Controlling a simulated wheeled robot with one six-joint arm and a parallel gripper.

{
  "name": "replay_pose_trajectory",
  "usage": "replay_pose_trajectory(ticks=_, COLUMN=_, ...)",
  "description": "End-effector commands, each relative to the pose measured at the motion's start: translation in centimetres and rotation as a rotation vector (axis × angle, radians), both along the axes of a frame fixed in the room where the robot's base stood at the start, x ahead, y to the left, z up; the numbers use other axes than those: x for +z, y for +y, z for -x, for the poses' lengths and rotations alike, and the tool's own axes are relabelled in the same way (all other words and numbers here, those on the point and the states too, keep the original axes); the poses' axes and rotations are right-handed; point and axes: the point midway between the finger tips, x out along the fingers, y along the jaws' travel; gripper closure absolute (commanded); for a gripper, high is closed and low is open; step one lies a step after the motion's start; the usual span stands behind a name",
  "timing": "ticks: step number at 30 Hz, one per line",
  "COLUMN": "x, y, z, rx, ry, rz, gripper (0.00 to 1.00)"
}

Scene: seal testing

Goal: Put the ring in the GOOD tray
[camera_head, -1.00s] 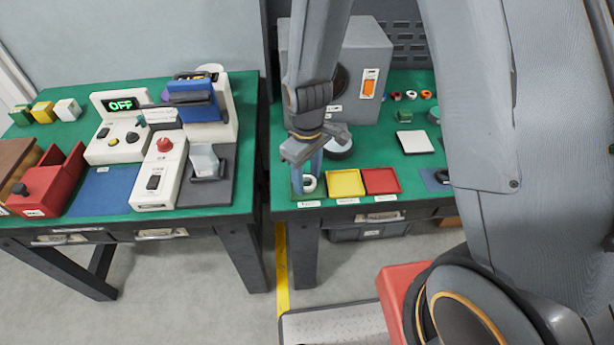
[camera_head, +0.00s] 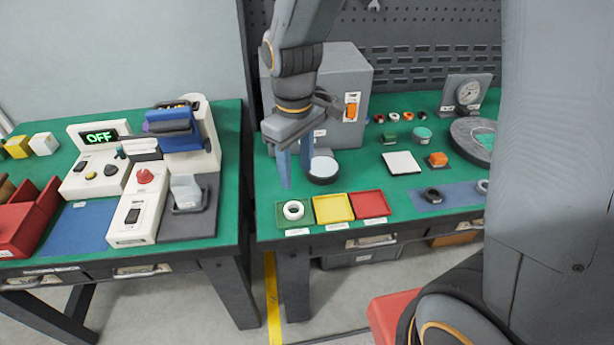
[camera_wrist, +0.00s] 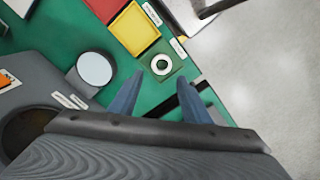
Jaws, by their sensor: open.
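A white ring (camera_head: 293,210) lies in the green tray (camera_head: 281,222), the leftmost of three small trays at the front of the right table. The ring (camera_wrist: 161,64) and the green tray (camera_wrist: 174,74) also show in the wrist view, ahead of the fingertips. The label below the tray is too small to read. My gripper (camera_head: 296,178) is open and empty, raised above and behind the green tray. In the wrist view my gripper's two blue fingers (camera_wrist: 161,84) stand apart with nothing between them.
A yellow tray (camera_head: 333,209) and a red tray (camera_head: 370,204) stand to the right of the green one. A round white-topped piece (camera_head: 323,169) stands just behind, near a grey machine (camera_head: 345,95). A white square pad (camera_head: 401,163) lies farther right.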

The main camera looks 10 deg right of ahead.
Motion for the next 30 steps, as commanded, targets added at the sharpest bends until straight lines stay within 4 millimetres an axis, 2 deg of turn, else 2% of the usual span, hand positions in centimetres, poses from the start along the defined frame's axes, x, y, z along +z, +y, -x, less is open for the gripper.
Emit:
replay_pose_trajectory(ticks=6, x=0.9, y=-7.8, z=3.9, rx=-0.414, ry=-0.056, rz=-0.020, gripper=0.57)
replay_pose_trajectory(ticks=9, x=1.0, y=-10.3, z=5.9, rx=-0.581, ry=-0.076, rz=-0.029, gripper=0.57)
replay_pose_trajectory(ticks=11, x=1.0, y=-11.2, z=6.6, rx=-0.646, ry=-0.085, rz=-0.034, gripper=0.57)
replay_pose_trajectory(ticks=15, x=0.9, y=-11.8, z=7.3, rx=-0.703, ry=-0.092, rz=-0.037, gripper=0.57)
replay_pose_trajectory(ticks=30, x=0.9, y=-11.8, z=7.2, rx=-0.698, ry=-0.092, rz=-0.037, gripper=0.57)
